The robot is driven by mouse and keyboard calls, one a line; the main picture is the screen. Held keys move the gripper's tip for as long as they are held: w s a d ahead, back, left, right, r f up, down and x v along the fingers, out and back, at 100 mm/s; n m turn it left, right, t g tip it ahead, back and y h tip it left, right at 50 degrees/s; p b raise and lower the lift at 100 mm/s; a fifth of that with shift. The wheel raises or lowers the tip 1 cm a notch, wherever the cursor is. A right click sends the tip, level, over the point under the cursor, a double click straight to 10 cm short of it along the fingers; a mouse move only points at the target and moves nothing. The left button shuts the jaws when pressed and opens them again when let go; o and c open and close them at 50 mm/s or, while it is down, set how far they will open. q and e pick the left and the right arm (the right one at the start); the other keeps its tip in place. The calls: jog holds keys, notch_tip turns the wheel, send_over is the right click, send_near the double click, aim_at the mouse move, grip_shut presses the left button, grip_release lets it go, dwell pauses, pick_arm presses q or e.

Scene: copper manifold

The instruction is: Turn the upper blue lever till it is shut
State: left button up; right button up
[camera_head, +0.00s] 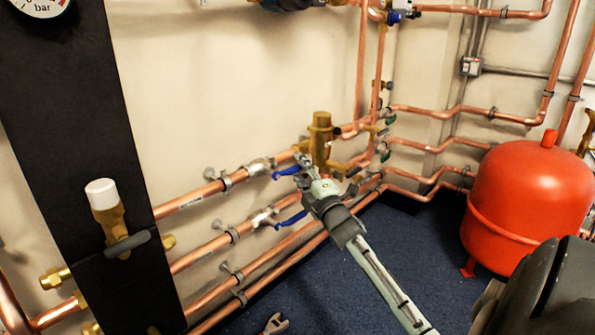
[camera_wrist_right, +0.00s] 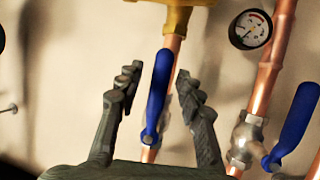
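The upper blue lever (camera_head: 286,172) sits on a valve in the upper copper pipe at the wall. It points roughly along its pipe, toward the brass fitting (camera_head: 321,139). In the right wrist view the upper blue lever (camera_wrist_right: 158,90) stands between the two fingers of my right gripper (camera_wrist_right: 158,72), with a gap on both sides. The gripper is open. In the head view my right gripper (camera_head: 303,168) is at the lever's free end and partly hides that area.
The lower blue lever (camera_head: 291,220) is on the pipe below, close to my right gripper; it also shows in the wrist view (camera_wrist_right: 297,125). A small gauge (camera_wrist_right: 251,29) is near that pipe. A red tank (camera_head: 530,190) stands right.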

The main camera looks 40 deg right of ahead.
jog(key=shift+w+d, duration=0.1)
jog(key=shift+w, duration=0.3)
grip_shut()
